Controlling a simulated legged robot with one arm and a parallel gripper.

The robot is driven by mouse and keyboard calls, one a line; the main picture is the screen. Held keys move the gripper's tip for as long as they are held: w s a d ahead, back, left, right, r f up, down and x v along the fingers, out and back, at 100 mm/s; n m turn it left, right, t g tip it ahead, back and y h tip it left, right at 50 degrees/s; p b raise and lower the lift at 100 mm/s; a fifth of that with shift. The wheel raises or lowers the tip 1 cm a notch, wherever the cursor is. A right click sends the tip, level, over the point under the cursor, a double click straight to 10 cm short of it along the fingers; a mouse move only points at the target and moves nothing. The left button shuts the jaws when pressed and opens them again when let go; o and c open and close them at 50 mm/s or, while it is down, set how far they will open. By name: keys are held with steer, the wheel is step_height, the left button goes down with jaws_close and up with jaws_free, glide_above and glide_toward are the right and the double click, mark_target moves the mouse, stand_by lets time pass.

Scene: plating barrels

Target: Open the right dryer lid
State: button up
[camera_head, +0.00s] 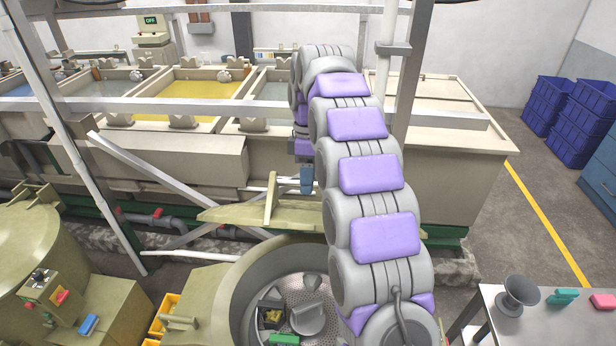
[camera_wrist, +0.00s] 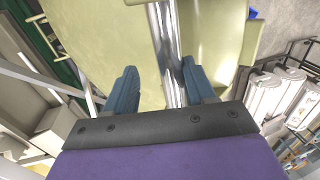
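The right dryer (camera_head: 245,290) stands at the bottom centre of the head view, its round drum uncovered and a perforated basket visible inside. Its pale yellow-green lid (camera_head: 240,214) is raised behind the drum opening, seen almost edge-on. I cannot tell whether the fingers touch the bar.
The left dryer (camera_head: 28,245) has its round lid shut, with a control box (camera_head: 48,295) beside it. Plating tanks (camera_head: 190,95) and a metal frame (camera_head: 110,106) stand behind. A table (camera_head: 500,325) is at the lower right. Floor beyond it is clear up to blue crates (camera_head: 575,120).

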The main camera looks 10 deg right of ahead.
steer(key=s+r, duration=0.2)
steer(key=s, duration=0.6)
steer(key=s+r, duration=0.2)
steer(key=s, duration=0.6)
steer(key=shift+r+b, duration=0.35)
steer(key=shift+b, duration=0.1)
steer(key=shift+d, duration=0.1)
steer(key=s+f+m+b, duration=0.7)
steer(key=s+f+b, duration=0.3)
steer(key=f, duration=0.6)
steer(key=s+f+m+b, duration=0.7)
steer(key=s+f+b, duration=0.3)
steer(key=s+f, duration=0.5)
steer(key=shift+s+d+f+h+b, duration=0.3)
steer(key=shift+d+f+b, duration=0.05)
steer(key=shift+f, duration=0.05)
steer(key=shift+c, duration=0.8)
